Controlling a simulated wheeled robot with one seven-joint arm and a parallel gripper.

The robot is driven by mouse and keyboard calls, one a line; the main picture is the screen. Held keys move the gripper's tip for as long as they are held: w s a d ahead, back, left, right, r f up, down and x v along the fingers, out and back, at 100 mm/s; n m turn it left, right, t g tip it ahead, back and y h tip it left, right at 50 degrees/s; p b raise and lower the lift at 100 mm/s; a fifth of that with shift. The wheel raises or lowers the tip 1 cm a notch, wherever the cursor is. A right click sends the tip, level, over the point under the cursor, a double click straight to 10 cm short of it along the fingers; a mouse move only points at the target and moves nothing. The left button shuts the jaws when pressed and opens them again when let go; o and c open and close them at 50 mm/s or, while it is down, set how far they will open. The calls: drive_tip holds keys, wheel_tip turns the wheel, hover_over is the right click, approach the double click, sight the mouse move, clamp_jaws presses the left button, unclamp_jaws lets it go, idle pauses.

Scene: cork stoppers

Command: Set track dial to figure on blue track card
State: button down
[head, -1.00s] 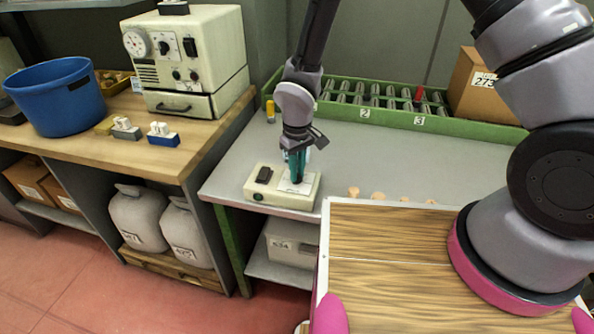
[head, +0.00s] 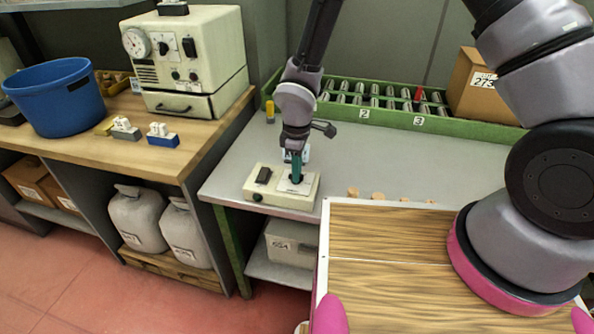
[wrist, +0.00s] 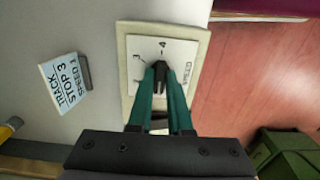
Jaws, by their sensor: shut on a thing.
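The track dial (wrist: 158,88) is a black knob on a white plate with printed figures, set on a cream box (head: 255,193) at the table's front left. My gripper (wrist: 159,70) is shut on the dial from above, its teal fingers on either side. It also shows in the head view (head: 296,180). In the wrist view a 4 and a 3 are readable on the plate; other marks are partly hidden by the fingers. I cannot tell which figure the dial points at. The blue track card (wrist: 65,82) stands beside the box and reads TRACK, STOP 3, SPEED 1.
The cream box also has a black switch (head: 264,175). Several corks (head: 378,196) lie by the wooden board (head: 385,240) on the right. A green rack (head: 395,117) runs along the back. A yellow object (head: 270,111) stands at the table's far left. The table's middle is clear.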

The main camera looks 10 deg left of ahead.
idle(0.4)
drive_tip(key=c, duration=0.8)
unclamp_jaws()
drive_tip(key=shift+c, duration=0.2)
drive_tip(key=shift+r, duration=0.15)
wheel_tip(320, 180, up, 10)
drive_tip(key=shift+r, duration=0.25)
